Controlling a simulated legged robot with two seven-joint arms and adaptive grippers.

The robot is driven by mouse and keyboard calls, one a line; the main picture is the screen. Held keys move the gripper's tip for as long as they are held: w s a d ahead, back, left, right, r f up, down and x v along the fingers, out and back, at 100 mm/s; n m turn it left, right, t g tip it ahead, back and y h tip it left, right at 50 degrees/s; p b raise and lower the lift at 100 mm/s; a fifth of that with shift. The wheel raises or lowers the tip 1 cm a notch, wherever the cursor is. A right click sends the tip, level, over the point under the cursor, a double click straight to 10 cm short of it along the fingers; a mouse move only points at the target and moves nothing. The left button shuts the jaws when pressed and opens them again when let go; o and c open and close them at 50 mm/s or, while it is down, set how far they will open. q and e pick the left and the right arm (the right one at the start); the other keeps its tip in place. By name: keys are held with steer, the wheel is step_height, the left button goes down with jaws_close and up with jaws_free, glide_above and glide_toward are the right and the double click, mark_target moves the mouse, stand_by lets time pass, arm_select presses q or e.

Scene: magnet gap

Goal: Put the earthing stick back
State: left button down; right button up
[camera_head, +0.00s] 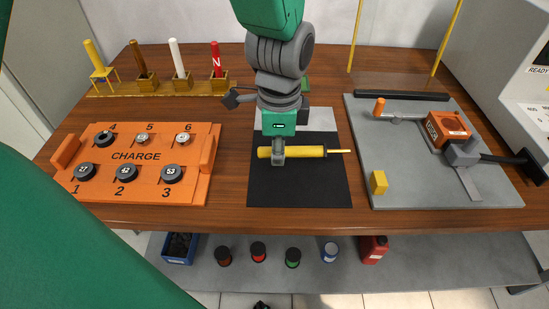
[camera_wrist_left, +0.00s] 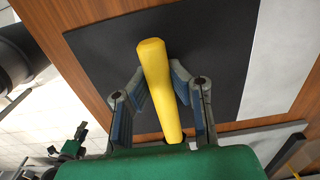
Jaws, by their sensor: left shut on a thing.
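A yellow stick with a thin tip (camera_head: 308,151), which looks like the earthing stick, lies level over the black mat (camera_head: 300,185), its tip pointing right. My left gripper (camera_head: 278,157) comes down from above and is shut on the stick's thick handle. In the left wrist view the yellow handle (camera_wrist_left: 158,75) sits between the two fingers (camera_wrist_left: 165,105), with the mat (camera_wrist_left: 215,50) behind it. I cannot tell whether the stick touches the mat. My right gripper is not in view.
An orange CHARGE box (camera_head: 137,155) with several numbered knobs stands at left. Behind it a rack (camera_head: 150,88) holds coloured sticks. At right a grey plate (camera_head: 420,185) bears an orange device (camera_head: 447,128) and a yellow block (camera_head: 379,182). Cans stand on a lower shelf (camera_head: 200,275).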

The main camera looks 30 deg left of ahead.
mark_target(267, 161)
arm_select(q)
steer(key=shift+d+f, duration=0.3)
steer(key=shift+d, duration=0.25)
steer(key=shift+d+f, duration=0.3)
steer(key=shift+d, duration=0.2)
steer(key=shift+a, duration=0.2)
steer(key=a, duration=0.2)
steer(key=a+f, duration=0.1)
steer(key=shift+a, duration=0.35)
steer(key=shift+s+a+f, duration=0.1)
steer(key=shift+a+f, duration=0.05)
steer(key=shift+s+d+f, duration=0.15)
steer(key=shift+d, duration=1.1)
steer(key=c, duration=1.6)
jaws_free()
steer(key=shift+o, duration=0.2)
steer(key=shift+w+a+f, duration=0.15)
steer(key=shift+w, duration=0.1)
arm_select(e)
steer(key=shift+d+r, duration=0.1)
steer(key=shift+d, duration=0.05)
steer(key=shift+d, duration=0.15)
